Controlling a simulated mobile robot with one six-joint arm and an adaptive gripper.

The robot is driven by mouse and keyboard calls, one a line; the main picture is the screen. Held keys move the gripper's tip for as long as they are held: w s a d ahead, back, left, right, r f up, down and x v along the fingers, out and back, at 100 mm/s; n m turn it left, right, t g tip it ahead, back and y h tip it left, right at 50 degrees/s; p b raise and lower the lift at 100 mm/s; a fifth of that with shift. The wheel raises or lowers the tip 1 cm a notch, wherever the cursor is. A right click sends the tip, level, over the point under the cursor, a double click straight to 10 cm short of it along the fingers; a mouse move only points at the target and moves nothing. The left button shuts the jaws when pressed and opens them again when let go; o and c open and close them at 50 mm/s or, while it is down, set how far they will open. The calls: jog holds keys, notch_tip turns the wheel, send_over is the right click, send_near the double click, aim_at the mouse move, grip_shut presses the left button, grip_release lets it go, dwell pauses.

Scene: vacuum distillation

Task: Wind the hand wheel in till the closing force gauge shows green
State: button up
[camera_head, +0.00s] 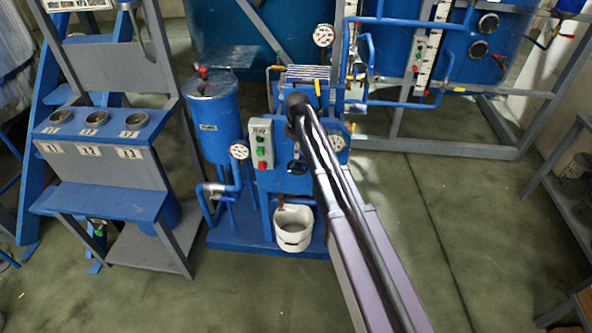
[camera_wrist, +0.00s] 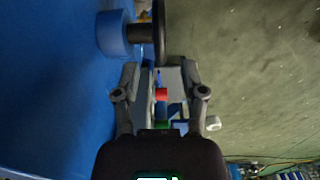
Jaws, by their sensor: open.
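The hand wheel (camera_head: 297,167) is a dark wheel on the front of the blue press, partly hidden by my arm. In the wrist view the hand wheel (camera_wrist: 160,35) shows nearly edge-on, on a dark shaft out of a blue boss (camera_wrist: 113,33). My gripper (camera_wrist: 160,68) is open, its fingers apart. The wheel's lower rim ends close to the gap between the fingertips; I cannot tell whether they touch. A round white gauge (camera_head: 339,143) sits right of the wheel, partly behind my arm; its reading is too small to tell.
A grey box (camera_head: 261,143) with red and green buttons is left of the wheel. A blue tank (camera_head: 214,120) with a gauge (camera_head: 239,150) stands farther left, and another gauge (camera_head: 323,35) above. A white bucket (camera_head: 293,228) stands below. The floor in front is clear.

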aim_at(297, 175)
jog(key=shift+f+b, duration=3.5)
jog(key=shift+f, duration=0.25)
grip_shut()
